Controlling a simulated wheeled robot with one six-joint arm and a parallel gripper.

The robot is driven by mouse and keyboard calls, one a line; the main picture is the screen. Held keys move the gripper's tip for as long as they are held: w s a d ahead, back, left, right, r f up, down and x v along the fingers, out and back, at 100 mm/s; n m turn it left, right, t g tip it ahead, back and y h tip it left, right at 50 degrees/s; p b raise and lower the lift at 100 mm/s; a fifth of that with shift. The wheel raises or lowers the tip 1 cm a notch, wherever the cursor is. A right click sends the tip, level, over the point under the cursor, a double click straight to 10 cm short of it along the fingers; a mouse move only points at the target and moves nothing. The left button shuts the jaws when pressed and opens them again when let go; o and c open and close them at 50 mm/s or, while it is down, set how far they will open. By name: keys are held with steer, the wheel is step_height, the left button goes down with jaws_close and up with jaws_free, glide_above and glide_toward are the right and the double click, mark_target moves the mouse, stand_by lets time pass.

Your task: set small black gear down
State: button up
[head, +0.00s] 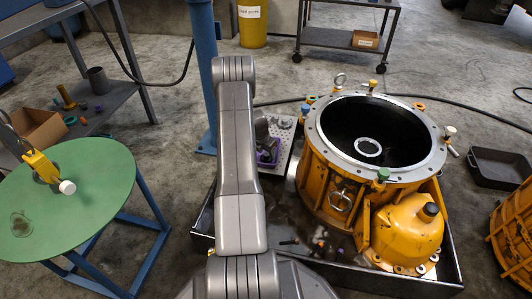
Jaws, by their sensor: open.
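The end of my arm shows only in part as a dark grey shape, with my gripper (266,143) low over a perforated plate (286,128), just right of my grey arm link. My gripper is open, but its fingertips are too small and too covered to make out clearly. I cannot pick out the small black gear; my arm hides part of that area. A purple piece (268,157) lies close below my gripper.
A large orange transmission housing (335,185) stands in a dark tray (447,274) on the right. A green round table (100,185) stands on the left, with a yellow tool (40,165) over it. A blue post (203,60) rises behind my arm.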

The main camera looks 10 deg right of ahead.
steer(key=p+v, duration=0.4)
steer(key=v, duration=0.7)
steer(key=shift+r, duration=0.3)
